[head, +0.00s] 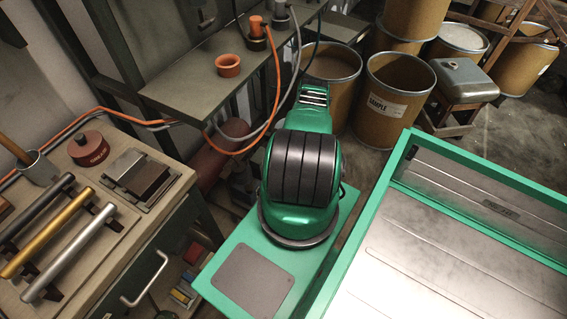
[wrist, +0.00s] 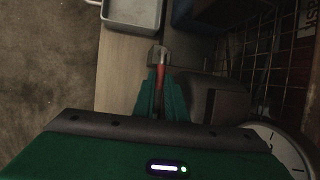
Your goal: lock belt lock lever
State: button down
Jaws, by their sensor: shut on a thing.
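In the wrist view, my gripper (wrist: 161,76) points away from the camera, with its two green fingers close together. They are shut on a thin red lever (wrist: 161,70) that shows between the fingertips. A small grey block (wrist: 158,52) sits at the far end of the lever. The lower part of the lever is hidden between the fingers. The picture is dark, so I cannot tell whether the lever is in its locked position. I cannot make out the lever or my fingertips in the head view.
The wrist view shows a plank-like surface (wrist: 122,68), a pale tray (wrist: 132,14), a wire grid (wrist: 270,50) and a round dial (wrist: 278,145). In the head view, a bench (head: 150,215) with several bars stands left, a shelf (head: 190,85) behind, and drums (head: 395,95) at the back.

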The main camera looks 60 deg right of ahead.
jog(key=shift+w+d, duration=0.1)
jog(key=shift+w, duration=0.05)
dwell(0.4)
jog(key=c, duration=1.8)
grip_release()
jog(key=shift+c, duration=0.2)
jog(key=shift+o, duration=0.2)
jog(key=v, duration=0.8)
jog(key=shift+f, duration=0.15)
